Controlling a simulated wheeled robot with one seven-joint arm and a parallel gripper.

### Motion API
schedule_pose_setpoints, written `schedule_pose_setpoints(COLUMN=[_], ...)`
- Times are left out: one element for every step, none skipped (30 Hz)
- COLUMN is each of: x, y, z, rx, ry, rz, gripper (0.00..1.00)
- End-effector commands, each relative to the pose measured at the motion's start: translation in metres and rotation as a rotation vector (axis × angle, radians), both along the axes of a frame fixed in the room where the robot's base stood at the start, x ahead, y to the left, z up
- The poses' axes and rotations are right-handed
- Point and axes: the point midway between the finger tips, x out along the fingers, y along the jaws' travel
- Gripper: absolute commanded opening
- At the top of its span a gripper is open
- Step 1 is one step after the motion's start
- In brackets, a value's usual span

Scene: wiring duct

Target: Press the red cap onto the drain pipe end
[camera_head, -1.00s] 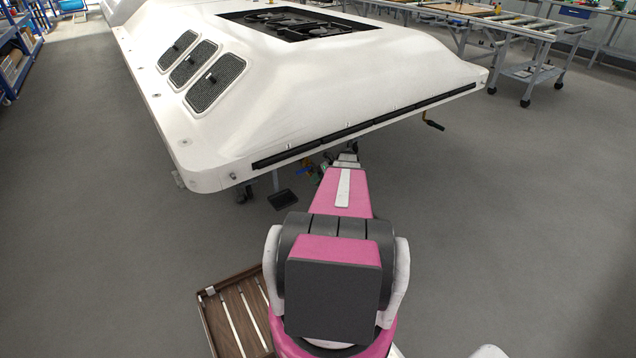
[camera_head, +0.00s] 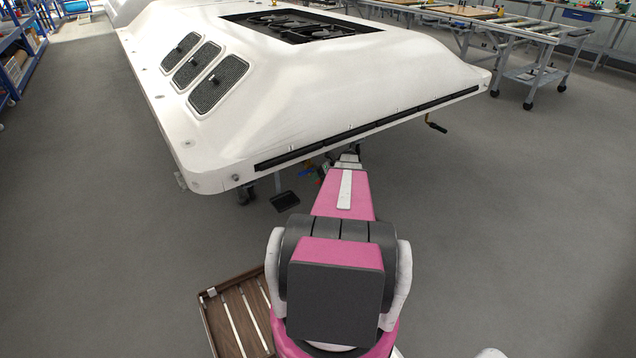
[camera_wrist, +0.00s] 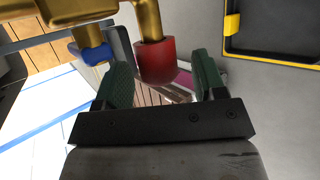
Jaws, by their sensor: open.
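The red cap (camera_wrist: 156,63) sits at the end of a brass-coloured drain pipe (camera_wrist: 149,20) in the wrist view. I cannot tell how far the cap is seated on the pipe. My gripper (camera_wrist: 162,76) has two green fingers, spread wide, one on each side of the cap. A gap shows between the cap and each finger. In the head view the gripper and the cap are hidden under the edge of the white vehicle body (camera_head: 310,90), with my arm reaching beneath it.
A second brass pipe end with a blue fitting (camera_wrist: 93,55) is left of the cap. A black tray with yellow clips (camera_wrist: 275,52) is at upper right. A wooden slatted crate (camera_head: 236,318) lies on the floor beside my arm. A black crank handle (camera_head: 436,126) hangs from the body's right side.

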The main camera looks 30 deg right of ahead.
Motion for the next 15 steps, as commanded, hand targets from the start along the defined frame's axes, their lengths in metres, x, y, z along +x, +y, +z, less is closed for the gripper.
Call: schedule_pose_setpoints(x=[-0.002,-0.003,-0.005,-0.006,-0.008,-0.011,-0.013,-0.015,-0.017,-0.019,-0.021,-0.023,-0.025,-0.026,-0.027], y=[-0.004,-0.006,-0.01,-0.014,-0.018,-0.024,-0.028,-0.032,-0.037,-0.041,-0.045,-0.05,-0.053,-0.056,-0.059], z=[0.004,0.006,0.01,0.014,0.017,0.023,0.026,0.03,0.035,0.038,0.042,0.047,0.05,0.053,0.056], rx=[-0.001,-0.001,-0.001,-0.001,-0.001,-0.001,-0.002,-0.002,-0.002,-0.001,-0.002,-0.002,-0.002,-0.001,-0.001], ry=[-0.001,-0.001,-0.001,-0.001,-0.001,-0.002,-0.002,-0.002,-0.001,-0.001,-0.001,-0.001,-0.001,-0.001,-0.001], rz=[-0.001,-0.002,-0.002,-0.002,-0.002,-0.002,-0.003,-0.003,-0.002,-0.001,-0.002,-0.002,-0.002,-0.001,-0.001], gripper=[0.64,0.64,0.64,0.64,0.64,0.64,0.64,0.64,0.64,0.64,0.64,0.64,0.64,0.64,0.64])
